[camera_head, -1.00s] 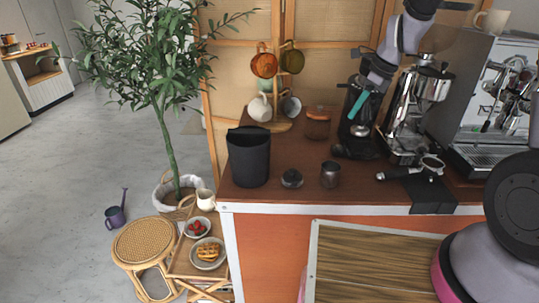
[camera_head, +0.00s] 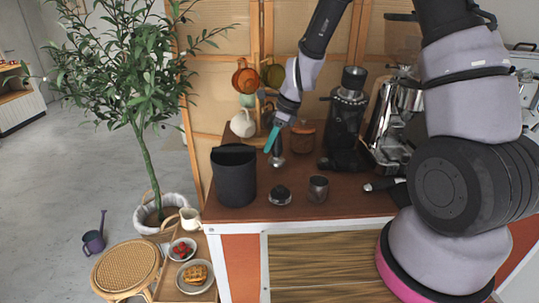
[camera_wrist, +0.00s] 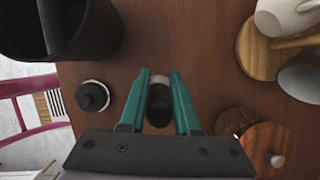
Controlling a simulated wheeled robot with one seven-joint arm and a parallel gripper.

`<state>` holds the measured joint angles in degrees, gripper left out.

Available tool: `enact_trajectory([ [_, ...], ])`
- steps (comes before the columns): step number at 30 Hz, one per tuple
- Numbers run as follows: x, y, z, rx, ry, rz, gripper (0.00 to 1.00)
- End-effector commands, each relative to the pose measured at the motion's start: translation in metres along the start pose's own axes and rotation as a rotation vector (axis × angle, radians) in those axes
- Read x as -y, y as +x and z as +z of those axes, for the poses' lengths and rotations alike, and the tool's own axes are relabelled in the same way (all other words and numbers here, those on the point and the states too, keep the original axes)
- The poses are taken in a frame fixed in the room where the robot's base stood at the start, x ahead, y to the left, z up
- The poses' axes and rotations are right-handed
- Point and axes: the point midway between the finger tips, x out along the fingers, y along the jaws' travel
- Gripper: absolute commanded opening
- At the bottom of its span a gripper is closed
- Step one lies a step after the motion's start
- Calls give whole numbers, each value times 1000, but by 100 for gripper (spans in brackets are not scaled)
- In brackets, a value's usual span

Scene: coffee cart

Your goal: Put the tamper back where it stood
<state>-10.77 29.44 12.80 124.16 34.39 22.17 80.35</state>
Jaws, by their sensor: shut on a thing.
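The tamper is in my gripper (camera_head: 272,148), with its metal base (camera_head: 278,160) showing below the teal fingers. In the wrist view the fingers (camera_wrist: 159,76) are closed around the tamper's dark handle (camera_wrist: 159,108). The tamper hangs over the brown counter (camera_head: 350,200), right of the black bin (camera_head: 234,178) and behind a small black round tool (camera_head: 280,196). I cannot tell the exact gap between its base and the counter. The small round tool also shows in the wrist view (camera_wrist: 92,96), left of my fingers.
A metal cup (camera_head: 318,189) stands right of the round tool. A lidded jar (camera_head: 303,136), a cup stand with a white mug (camera_head: 243,123) and a black grinder (camera_head: 346,125) stand behind. My arm covers much of the right side.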

Motion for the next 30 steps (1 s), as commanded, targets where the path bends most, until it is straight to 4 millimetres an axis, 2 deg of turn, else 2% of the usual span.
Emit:
enact_trajectory([
  [7,0,32,-14,0,5,2,0],
  [20,0,38,-16,0,2,1,0],
  [21,0,38,-16,0,1,0,46],
  [22,0,38,-16,0,1,0,58],
  [23,0,38,-16,0,1,0,61],
  [30,0,38,-16,0,2,0,61],
])
